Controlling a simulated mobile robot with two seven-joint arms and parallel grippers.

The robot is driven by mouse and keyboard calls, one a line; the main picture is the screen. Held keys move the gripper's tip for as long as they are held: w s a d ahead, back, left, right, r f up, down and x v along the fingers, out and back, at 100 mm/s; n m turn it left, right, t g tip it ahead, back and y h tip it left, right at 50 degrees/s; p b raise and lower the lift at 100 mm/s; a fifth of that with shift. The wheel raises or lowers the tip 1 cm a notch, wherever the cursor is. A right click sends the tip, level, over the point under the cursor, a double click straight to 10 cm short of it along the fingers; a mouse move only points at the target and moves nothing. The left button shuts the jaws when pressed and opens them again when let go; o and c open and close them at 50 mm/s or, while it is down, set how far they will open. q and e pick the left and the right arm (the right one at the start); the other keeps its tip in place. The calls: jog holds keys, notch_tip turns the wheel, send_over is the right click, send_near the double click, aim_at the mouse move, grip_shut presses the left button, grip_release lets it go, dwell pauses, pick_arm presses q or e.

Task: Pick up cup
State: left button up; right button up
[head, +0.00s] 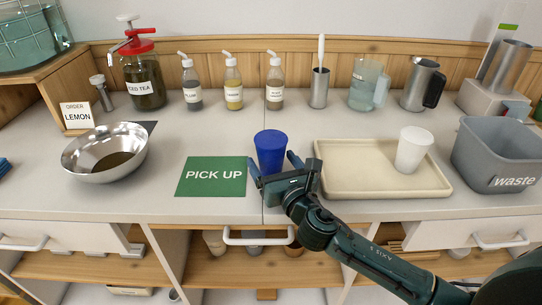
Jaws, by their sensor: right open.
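A blue cup (270,150) stands upright on the counter, just right of the green PICK UP mat (196,177). My right gripper (271,169) is open, with one finger at each side of the cup's lower part. I cannot tell whether the fingers touch it. A white cup (413,148) stands on the beige tray (340,180) at the right. My left gripper is not in view.
A metal bowl (80,153) and a LEMON order card (76,115) are at the left. Several pump bottles, such as the yellow one (234,93), stand along the back. A grey waste bin (470,158) is at the far right.

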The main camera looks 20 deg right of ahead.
aim_at(270, 145)
jog(key=w, duration=0.4)
jog(key=shift+w+a, duration=0.15)
jog(key=shift+w, duration=0.1)
jog(key=shift+r, duration=0.1)
jog(key=c, duration=1.1)
